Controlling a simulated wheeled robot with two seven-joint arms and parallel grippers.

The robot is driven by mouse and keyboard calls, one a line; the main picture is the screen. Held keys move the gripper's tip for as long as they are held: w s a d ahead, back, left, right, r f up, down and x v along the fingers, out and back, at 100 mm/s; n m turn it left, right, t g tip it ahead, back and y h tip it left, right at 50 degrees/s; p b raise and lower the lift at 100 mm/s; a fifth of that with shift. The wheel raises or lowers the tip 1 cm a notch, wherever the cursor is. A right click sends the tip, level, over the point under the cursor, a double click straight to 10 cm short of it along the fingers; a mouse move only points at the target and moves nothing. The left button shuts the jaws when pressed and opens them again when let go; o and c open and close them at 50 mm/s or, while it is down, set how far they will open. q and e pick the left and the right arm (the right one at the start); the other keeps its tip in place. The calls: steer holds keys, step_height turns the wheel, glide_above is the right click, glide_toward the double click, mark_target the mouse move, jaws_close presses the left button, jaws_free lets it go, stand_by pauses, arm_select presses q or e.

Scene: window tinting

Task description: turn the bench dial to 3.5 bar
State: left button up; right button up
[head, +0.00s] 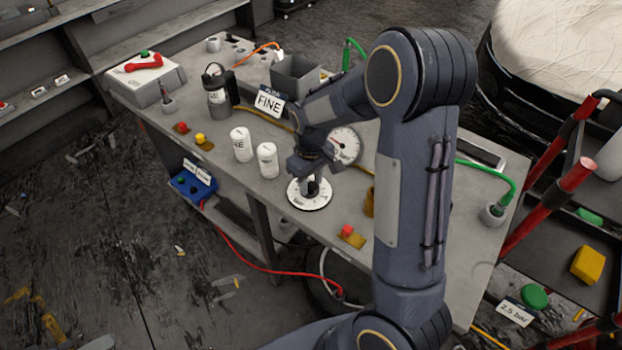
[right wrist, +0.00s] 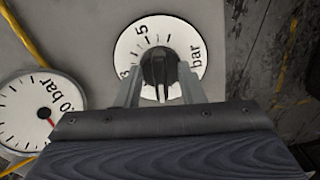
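The bench dial (head: 310,198) is a white disc with black marks and a black knob, near the bench's front edge. In the right wrist view the dial (right wrist: 128,50) shows a 5, part of another number and "bar". My right gripper (head: 311,180) reaches down onto it from above. In the right wrist view its fingers (right wrist: 160,80) stand on both sides of the black knob (right wrist: 160,68) and appear to press against it. The set value is not clearly readable. My left gripper is not in view.
A round gauge (head: 344,146) stands behind the dial; it also shows in the right wrist view (right wrist: 40,112). Two white canisters (head: 254,152) stand left of the dial. A red button (head: 349,232) sits to its right. A "FINE" sign (head: 269,102) stands farther back.

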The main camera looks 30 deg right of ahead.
jaws_close()
steer(key=shift+m, duration=0.4)
steer(key=m, duration=0.3)
steer(key=shift+a+m, duration=0.1)
steer(key=shift+m, duration=0.3)
steer(key=m, duration=0.4)
steer(key=shift+a, duration=0.15)
steer(key=m+p, duration=0.1)
steer(key=m, duration=0.5)
steer(key=shift+w+r, duration=0.1)
steer(key=m+p, duration=0.2)
steer(key=m, duration=0.3)
steer(key=shift+w+a, duration=0.1)
steer(key=shift+w, duration=0.05)
steer(key=shift+m, duration=0.3)
